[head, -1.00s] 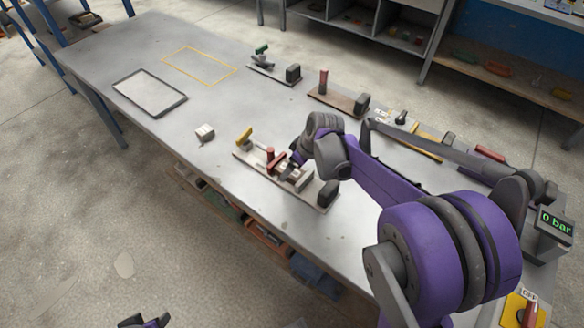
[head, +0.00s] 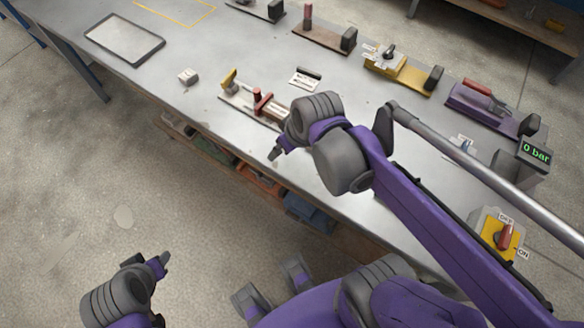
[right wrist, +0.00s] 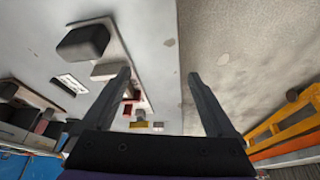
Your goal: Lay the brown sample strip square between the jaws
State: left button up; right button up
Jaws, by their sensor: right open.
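No loose brown sample strip can be picked out in either view. The nearest fixture (head: 236,93) is a pale base plate at the table's front edge, with a yellow part and a red handle (head: 262,98); my right arm hides its right end. The right wrist view shows its dark block (right wrist: 82,42) and red handle (right wrist: 128,108). In the right wrist view my right gripper (right wrist: 160,80) is open and empty. My left gripper (head: 163,262) is over the floor, its opening unclear.
Several other fixtures stand along the back: a brown-based one (head: 323,38), a yellow one (head: 400,75) and a purple one (head: 490,105). A small pale block (head: 188,76) and a dark-rimmed tray (head: 124,38) lie left. A display (head: 535,152) reads 0 bar. The left tabletop is mostly clear.

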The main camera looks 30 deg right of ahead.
jog(key=s+a+f+m, duration=0.1)
jog(key=s+a+f, duration=0.1)
jog(key=s+f, duration=0.2)
jog(key=s, duration=0.3)
jog(key=shift+a+m+t, duration=0.4)
jog(key=r+p, duration=0.1)
jog(key=r, duration=0.1)
jog(key=w+r+p, duration=0.1)
jog(key=p, duration=0.1)
jog(key=shift+r, duration=0.4)
